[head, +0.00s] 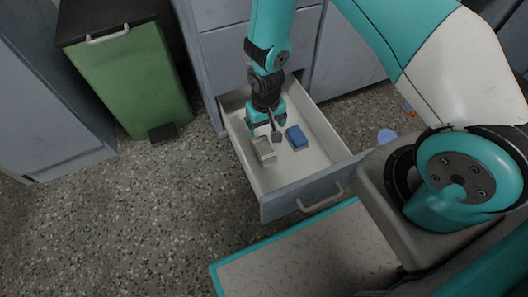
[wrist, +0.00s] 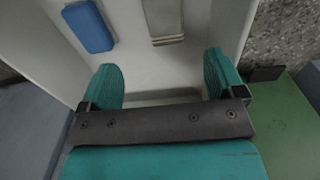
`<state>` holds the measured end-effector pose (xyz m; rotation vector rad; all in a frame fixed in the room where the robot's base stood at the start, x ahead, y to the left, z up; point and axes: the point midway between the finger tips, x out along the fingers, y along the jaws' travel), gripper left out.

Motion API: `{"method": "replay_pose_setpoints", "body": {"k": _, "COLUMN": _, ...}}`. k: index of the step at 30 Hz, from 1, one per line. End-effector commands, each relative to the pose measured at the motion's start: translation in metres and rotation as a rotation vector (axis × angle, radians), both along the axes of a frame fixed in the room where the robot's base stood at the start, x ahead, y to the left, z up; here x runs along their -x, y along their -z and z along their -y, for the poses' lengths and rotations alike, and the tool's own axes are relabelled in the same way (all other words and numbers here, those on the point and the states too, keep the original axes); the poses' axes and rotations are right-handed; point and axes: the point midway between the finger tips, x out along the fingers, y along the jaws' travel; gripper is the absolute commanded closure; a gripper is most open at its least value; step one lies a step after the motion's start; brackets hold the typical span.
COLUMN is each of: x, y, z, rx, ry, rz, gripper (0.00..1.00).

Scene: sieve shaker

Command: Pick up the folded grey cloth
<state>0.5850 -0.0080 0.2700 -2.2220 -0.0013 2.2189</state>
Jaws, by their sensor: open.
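The folded grey cloth (head: 264,150) lies in the open drawer (head: 277,182), towards its left wall in the head view. It shows as a pale grey block with a line across it at the top of the wrist view (wrist: 163,20). My gripper (head: 265,127) hangs over the drawer's rear part, pointing down. In the wrist view its two teal fingers (wrist: 162,78) are apart with nothing held between them. The cloth lies beyond the fingertips there, not between them. The height of the fingers above the drawer floor is hard to tell.
A blue block-like item (head: 297,138) lies in the drawer to the right of the cloth; it also shows in the wrist view (wrist: 90,26). The drawer walls are close around my gripper. A green bin (head: 130,80) stands to the left. The drawer's front floor is clear.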

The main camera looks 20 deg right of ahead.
Motion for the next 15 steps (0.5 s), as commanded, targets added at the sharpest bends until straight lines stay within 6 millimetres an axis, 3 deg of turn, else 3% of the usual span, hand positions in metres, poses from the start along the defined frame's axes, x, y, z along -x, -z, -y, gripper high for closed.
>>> {"method": "replay_pose_setpoints", "body": {"k": 9, "x": 0.001, "y": 0.057, "z": 0.000, "rx": 0.002, "ry": 0.000, "rz": -0.003, "gripper": 0.12}}
{"method": "replay_pose_setpoints", "body": {"k": 15, "x": 0.001, "y": 0.072, "z": -0.001, "rx": 0.001, "ry": 0.000, "rz": 0.000, "gripper": 0.12}}
